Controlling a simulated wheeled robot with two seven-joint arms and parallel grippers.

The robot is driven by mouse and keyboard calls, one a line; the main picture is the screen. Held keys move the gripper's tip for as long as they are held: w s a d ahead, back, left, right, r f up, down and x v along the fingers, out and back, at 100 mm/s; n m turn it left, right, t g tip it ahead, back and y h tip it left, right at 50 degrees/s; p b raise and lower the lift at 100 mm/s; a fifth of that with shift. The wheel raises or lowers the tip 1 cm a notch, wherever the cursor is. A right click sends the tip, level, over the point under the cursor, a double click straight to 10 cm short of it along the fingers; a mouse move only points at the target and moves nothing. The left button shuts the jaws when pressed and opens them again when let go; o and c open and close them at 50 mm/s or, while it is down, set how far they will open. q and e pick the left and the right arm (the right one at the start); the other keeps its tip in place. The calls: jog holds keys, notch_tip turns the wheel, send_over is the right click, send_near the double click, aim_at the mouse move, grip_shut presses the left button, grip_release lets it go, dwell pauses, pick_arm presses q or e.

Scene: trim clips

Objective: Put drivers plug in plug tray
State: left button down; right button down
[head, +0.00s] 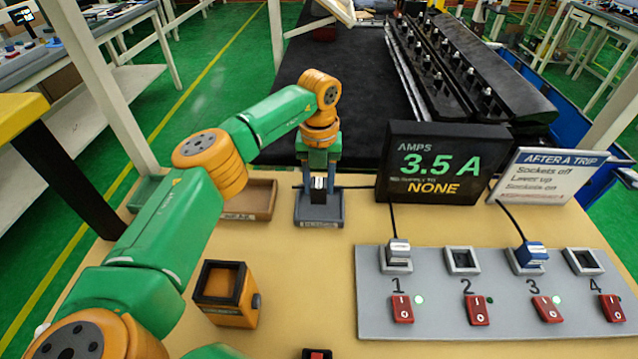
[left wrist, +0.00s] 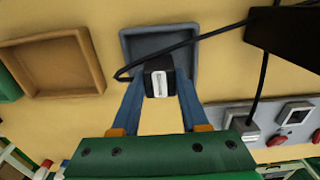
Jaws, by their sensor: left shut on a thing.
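My left gripper (head: 318,186) is shut on a black plug with a white face (head: 318,182). The plug also shows between the blue fingers in the left wrist view (left wrist: 158,82), its black cable curving away to the right. The grey plug tray (head: 322,222) is directly under the gripper in the head view; its front label is too small to read surely. In the left wrist view the tray (left wrist: 133,42) lies behind the plug. I cannot tell whether the plug touches the tray floor. My right gripper is not in view.
A grey socket board (head: 430,320) holds a white plug (head: 399,247) in socket 1 and a blue plug (head: 532,252) in socket 3; sockets 2 and 4 are empty. A display (head: 440,165) reads 3.5 A, NONE. A brown tray (head: 262,198) and an open orange box (head: 232,312) stand left.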

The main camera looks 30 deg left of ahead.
pick_arm(q)
jog(key=shift+d+f, duration=0.15)
jog(key=shift+f, duration=0.85)
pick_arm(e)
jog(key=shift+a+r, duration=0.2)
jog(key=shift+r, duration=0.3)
pick_arm(q)
jog(key=shift+f, duration=0.15)
jog(key=shift+c, duration=2.1)
grip_release()
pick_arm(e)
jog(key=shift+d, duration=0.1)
